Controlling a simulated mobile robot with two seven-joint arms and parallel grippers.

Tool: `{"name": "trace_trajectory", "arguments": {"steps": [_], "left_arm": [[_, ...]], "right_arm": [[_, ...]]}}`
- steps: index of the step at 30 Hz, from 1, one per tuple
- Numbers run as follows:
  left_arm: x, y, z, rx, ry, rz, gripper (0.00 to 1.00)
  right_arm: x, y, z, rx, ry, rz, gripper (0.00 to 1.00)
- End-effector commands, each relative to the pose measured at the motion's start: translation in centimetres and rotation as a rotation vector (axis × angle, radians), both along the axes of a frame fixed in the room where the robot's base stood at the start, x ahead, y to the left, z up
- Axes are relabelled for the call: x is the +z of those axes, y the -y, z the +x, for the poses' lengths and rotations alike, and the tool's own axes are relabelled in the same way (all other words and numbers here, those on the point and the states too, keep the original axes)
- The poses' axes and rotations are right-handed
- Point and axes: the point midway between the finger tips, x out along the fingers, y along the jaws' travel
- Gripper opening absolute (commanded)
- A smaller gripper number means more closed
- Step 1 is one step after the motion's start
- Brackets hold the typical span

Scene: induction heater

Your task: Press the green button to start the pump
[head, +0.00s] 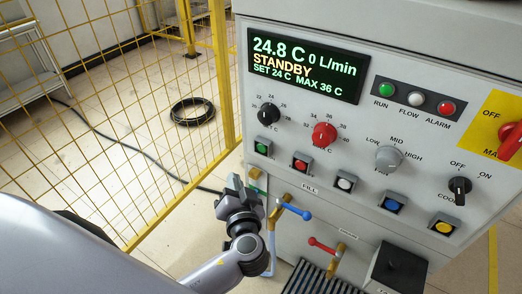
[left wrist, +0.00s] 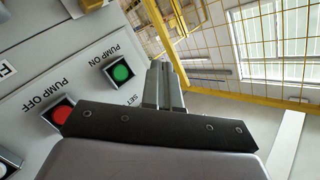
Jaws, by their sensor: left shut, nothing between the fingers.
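The green button (head: 262,147) sits at the left end of the button row on the machine's front panel. In the left wrist view the green button (left wrist: 120,72) is labelled PUMP ON and lies just left of my fingers. My left gripper (head: 236,183) is shut and empty, below and left of the green button in the head view. Its shut fingers also show in the left wrist view (left wrist: 164,85), apart from the button in the picture; whether they touch the panel I cannot tell. The display (head: 308,66) reads STANDBY and 0 L/min. My right gripper is not in view.
A red button (head: 300,161) labelled PUMP OFF is beside the green one. Knobs sit above, including a red one (head: 324,134). Blue (head: 293,209) and red (head: 321,244) valve levers stick out below. A yellow mesh fence (head: 130,120) stands on the left.

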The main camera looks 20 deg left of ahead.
Motion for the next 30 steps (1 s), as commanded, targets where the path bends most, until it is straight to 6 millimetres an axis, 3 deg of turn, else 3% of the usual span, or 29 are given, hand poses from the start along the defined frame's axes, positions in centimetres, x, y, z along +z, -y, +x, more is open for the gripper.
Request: {"name": "trace_trajectory", "arguments": {"steps": [11, 24, 30], "left_arm": [[-0.1, 0.2, 1.1, -0.001, 0.0, -0.001, 0.0], [-0.4, 1.0, 7.0, -0.001, -0.001, -0.002, 0.0], [-0.2, 1.2, 8.4, -0.002, -0.002, -0.003, 0.0]], "right_arm": [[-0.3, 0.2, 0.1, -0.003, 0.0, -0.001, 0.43], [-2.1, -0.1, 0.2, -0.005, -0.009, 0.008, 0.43], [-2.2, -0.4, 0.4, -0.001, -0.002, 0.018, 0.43]]}}
